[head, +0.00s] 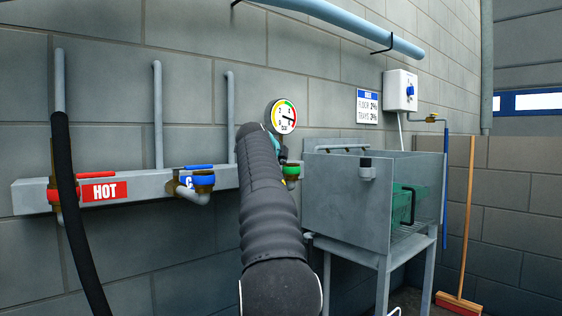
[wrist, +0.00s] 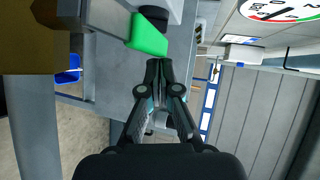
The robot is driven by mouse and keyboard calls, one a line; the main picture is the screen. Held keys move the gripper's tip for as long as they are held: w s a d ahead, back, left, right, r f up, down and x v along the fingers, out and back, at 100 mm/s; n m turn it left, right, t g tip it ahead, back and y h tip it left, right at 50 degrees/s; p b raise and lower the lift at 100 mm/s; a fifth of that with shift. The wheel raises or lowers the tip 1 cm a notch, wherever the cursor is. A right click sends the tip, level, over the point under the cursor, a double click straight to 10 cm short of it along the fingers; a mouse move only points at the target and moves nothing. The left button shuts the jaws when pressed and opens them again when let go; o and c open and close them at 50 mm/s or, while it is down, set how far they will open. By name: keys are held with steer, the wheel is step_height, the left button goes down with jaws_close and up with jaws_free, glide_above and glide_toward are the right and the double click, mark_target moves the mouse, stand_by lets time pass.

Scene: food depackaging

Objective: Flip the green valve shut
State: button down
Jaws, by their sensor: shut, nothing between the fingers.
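The green valve handle (head: 292,169) shows in the head view on the wall pipe rail, just right of my arm and left of the metal sink. My arm covers part of the valve. In the wrist view the green handle (wrist: 148,36) lies just above and slightly left of my gripper's fingertips (wrist: 160,64). My gripper is shut and empty. The fingertips are close to the handle, but I cannot tell whether they touch it. In the head view the gripper is mostly hidden behind my dark arm sleeve.
Left along the rail (head: 140,186) are a blue-handled valve (head: 203,179) and a red HOT valve (head: 62,194) with a black hose (head: 75,220). A gauge (head: 284,117) sits above the green valve. The metal sink (head: 345,200) with a green crate (head: 402,205) stands close right.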

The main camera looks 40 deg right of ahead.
steer(key=shift+a, duration=0.1)
steer(key=v, duration=1.2)
steer(key=shift+r, duration=0.1)
